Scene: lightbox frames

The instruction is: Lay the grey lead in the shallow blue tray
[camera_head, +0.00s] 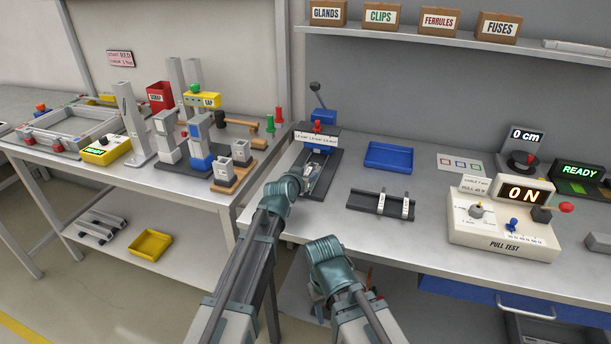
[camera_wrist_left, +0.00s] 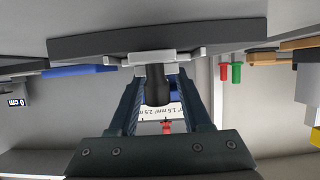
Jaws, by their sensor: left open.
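The shallow blue tray (camera_head: 389,157) lies on the right bench, empty. Its edge also shows in the left wrist view (camera_wrist_left: 78,70), where the scene is upside down. I cannot make out the grey lead in either view. My left gripper (camera_head: 312,174) is at the dark stand with the white size label (camera_head: 317,138), left of the tray. In the left wrist view, the open jaws (camera_wrist_left: 158,112) are on either side of a black cylindrical part (camera_wrist_left: 157,84) below a grey bracket; I cannot tell whether they touch it. My right gripper is hidden below its wrist.
A dark rack (camera_head: 372,202) with two white-labelled supports lies in front of the tray. A white pull tester (camera_head: 500,228) reading ON stands to the right. A printed card (camera_head: 463,163) lies right of the tray. The left bench is crowded with fixtures; bare bench surrounds the tray.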

